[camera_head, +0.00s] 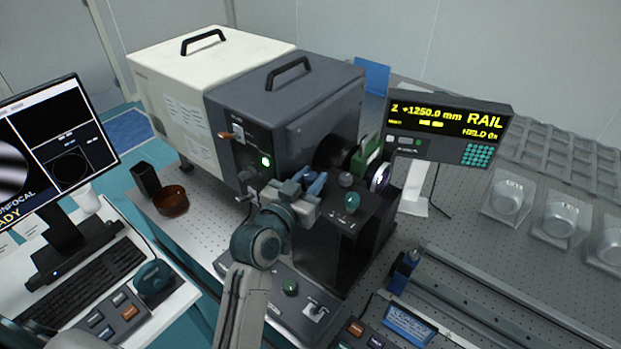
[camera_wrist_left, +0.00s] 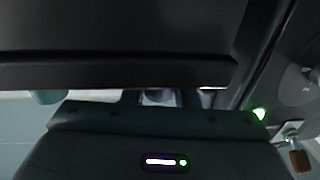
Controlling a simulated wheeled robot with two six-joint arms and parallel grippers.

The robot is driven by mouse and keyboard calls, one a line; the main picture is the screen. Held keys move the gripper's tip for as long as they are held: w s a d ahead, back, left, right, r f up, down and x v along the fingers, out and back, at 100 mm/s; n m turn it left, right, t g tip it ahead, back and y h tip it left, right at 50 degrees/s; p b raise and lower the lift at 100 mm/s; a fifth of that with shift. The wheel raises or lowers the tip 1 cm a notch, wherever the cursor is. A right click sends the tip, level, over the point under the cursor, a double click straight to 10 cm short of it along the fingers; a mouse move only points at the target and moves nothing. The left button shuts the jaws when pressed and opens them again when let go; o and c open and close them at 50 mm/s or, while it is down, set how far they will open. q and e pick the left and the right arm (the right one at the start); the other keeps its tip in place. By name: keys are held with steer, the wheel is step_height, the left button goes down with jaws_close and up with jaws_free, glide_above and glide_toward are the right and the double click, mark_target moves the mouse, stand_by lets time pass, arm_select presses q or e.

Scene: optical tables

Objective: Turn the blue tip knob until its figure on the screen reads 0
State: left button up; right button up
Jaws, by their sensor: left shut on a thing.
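My left gripper (camera_head: 308,190) reaches over the front of the dark grey instrument, in the middle of the head view. It is shut on the blue knob (camera_head: 317,183), which shows partly at the fingertips. The fingers hide the rest of the knob. A teal knob (camera_head: 352,201) stands just to the right on the black block. The monitor (camera_head: 62,150) at the left shows a striped fringe image, a circle plot and the words "CONFOCAL" and "READY"; its small figures are too small to read. The left wrist view is mostly filled by dark gripper parts.
The dark grey instrument (camera_head: 290,105) stands close behind the gripper. The black block (camera_head: 335,250) is to its right. A readout (camera_head: 450,122) shows Z +1250.0 mm. A control box (camera_head: 275,300) with a green knob lies below. A brown dish (camera_head: 172,201) sits left.

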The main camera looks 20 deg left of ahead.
arm_select(q)
steer(key=shift+f+m+g+h+b, duration=0.2)
steer(key=shift+m+g+h+b, duration=0.2)
steer(key=shift+m+h+b, duration=0.7)
steer(key=m+g+h+b, duration=0.2)
steer(key=h+b, duration=0.2)
steer(key=b, duration=0.1)
steer(key=shift+f+m+h, duration=0.1)
steer(key=shift+m+h, duration=0.3)
steer(key=shift+r+m+g+h+b, duration=0.25)
steer(key=shift+m+g+h+b, duration=0.45)
steer(key=shift+b, duration=0.25)
steer(key=o, duration=1)
steer(key=shift+c, duration=0.2)
